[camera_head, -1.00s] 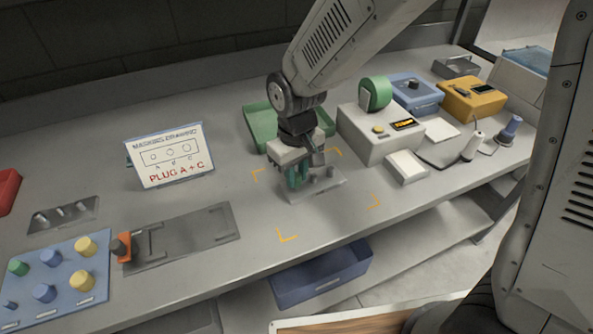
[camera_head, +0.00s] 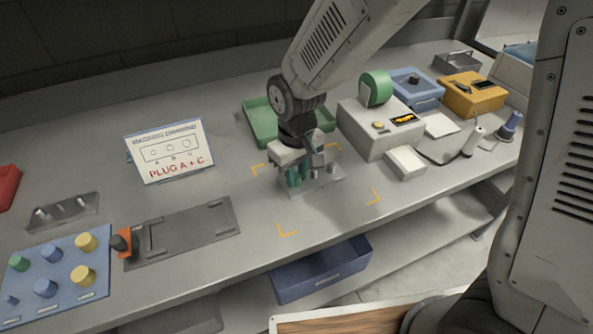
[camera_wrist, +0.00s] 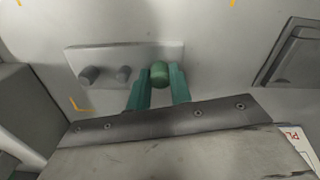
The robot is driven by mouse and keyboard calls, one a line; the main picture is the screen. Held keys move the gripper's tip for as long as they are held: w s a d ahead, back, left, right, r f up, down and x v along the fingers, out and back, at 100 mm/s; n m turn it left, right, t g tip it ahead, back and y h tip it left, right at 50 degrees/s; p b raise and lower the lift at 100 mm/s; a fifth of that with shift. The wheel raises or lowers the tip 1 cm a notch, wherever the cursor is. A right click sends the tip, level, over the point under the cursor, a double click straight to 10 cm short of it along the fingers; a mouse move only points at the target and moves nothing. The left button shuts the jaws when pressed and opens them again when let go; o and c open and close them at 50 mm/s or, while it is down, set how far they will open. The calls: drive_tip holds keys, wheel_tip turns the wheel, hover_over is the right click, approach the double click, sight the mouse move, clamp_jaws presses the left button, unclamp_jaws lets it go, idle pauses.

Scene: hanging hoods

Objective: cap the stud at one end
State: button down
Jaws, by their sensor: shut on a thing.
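A grey plate (camera_head: 328,187) with round studs lies inside yellow corner marks on the bench. In the wrist view two bare grey studs show, an end stud (camera_wrist: 88,75) and a middle stud (camera_wrist: 123,73). My gripper (camera_wrist: 160,82) is shut on a green cap (camera_wrist: 160,71), held between its teal fingers at the plate's other end. The cap hides whatever is under it, so I cannot tell whether it is seated on a stud. In the head view my gripper (camera_head: 297,178) is low over the plate's left end. A sign (camera_head: 170,152) reads PLUG A + C.
A blue board (camera_head: 65,262) with green, blue and yellow caps is at the left, next to a grey fixture plate (camera_head: 185,235). A green tray (camera_head: 262,122) lies behind my gripper. A white box (camera_head: 380,130) stands to the right. The bench in front is clear.

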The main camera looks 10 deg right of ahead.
drive_tip(key=c, duration=1.2)
unclamp_jaws()
wheel_tip(320, 180, up, 8)
drive_tip(key=shift+f, duration=0.1)
drive_tip(key=s+d+r+m, duration=0.2)
drive_tip(key=s+d+r, duration=0.2)
drive_tip(key=s+d, duration=0.2)
drive_tip(key=s+d+r+m+t, duration=0.1)
drive_tip(key=s+d+r+m, duration=0.1)
drive_tip(key=s+d+r, duration=0.2)
drive_tip(key=s+d+r+m, duration=0.2)
drive_tip(key=s+d+r, duration=0.2)
drive_tip(key=s+d, duration=0.5)
drive_tip(key=shift+s+d, duration=0.2)
drive_tip(key=shift+d, duration=0.65)
